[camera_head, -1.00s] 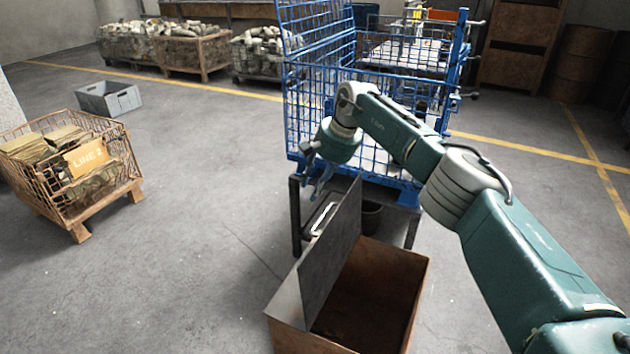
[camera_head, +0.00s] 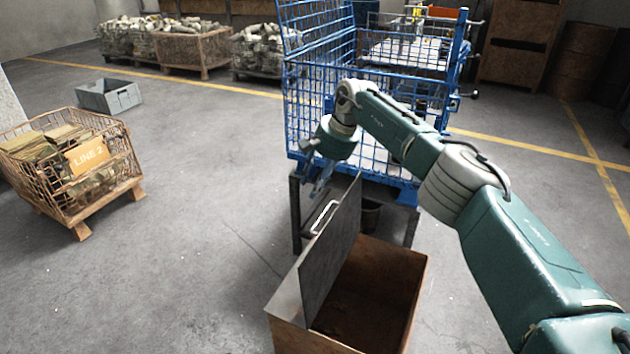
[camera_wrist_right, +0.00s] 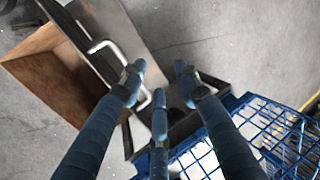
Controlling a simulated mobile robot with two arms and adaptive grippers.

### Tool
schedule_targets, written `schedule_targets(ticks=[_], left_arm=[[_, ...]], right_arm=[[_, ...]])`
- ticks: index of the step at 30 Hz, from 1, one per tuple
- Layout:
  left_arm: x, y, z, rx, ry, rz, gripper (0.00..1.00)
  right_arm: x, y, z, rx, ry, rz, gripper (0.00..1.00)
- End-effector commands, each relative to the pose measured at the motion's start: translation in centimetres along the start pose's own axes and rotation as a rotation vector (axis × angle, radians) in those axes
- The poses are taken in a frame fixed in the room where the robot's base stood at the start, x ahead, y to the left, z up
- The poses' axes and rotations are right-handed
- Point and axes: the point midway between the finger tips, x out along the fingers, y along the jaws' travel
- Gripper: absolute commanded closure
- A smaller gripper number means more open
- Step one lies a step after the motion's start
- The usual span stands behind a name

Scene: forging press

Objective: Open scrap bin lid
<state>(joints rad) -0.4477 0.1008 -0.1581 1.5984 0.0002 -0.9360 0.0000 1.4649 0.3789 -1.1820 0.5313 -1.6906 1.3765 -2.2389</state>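The scrap bin (camera_head: 400,290) is a rusty brown open box in the lower middle of the head view. Its dark grey lid (camera_head: 330,255) stands up at a steep angle, with a pale bar handle (camera_head: 324,217) on its outer face. My right gripper (camera_head: 318,180) is just above and behind the lid. In the right wrist view its blue fingers (camera_wrist_right: 158,90) are spread apart with nothing between them. The handle (camera_wrist_right: 110,50) lies beyond and beside the left finger, and the bin (camera_wrist_right: 55,75) is at the left. My left gripper is not in view.
A blue wire cage (camera_head: 300,110) stands on a dark stand (camera_head: 296,215) right behind the bin. A wire crate marked LINE 2 (camera_head: 125,165) and a grey tub (camera_head: 110,97) are at the left. The floor between is clear.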

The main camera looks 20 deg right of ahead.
Motion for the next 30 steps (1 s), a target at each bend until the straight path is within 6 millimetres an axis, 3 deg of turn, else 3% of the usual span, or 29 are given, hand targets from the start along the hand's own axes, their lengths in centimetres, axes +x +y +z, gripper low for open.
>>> schedule_targets(ticks=[10, 24, 30], left_arm=[[-0.1, 0.0, -0.1, 0.0, 0.001, 0.0, 0.6], [-0.1, 0.0, -0.1, 0.0, 0.001, -0.001, 0.6], [-0.1, 0.0, -0.1, 0.0, 0.001, -0.001, 0.6]], right_arm=[[-1.0, -0.1, -0.1, 0.0, 0.001, -0.002, 0.68], [-10.0, 0.0, -0.1, 0.0, 0.002, -0.002, 0.68], [-11.8, 0.0, 0.0, -0.001, 0.0, -0.001, 0.68]])
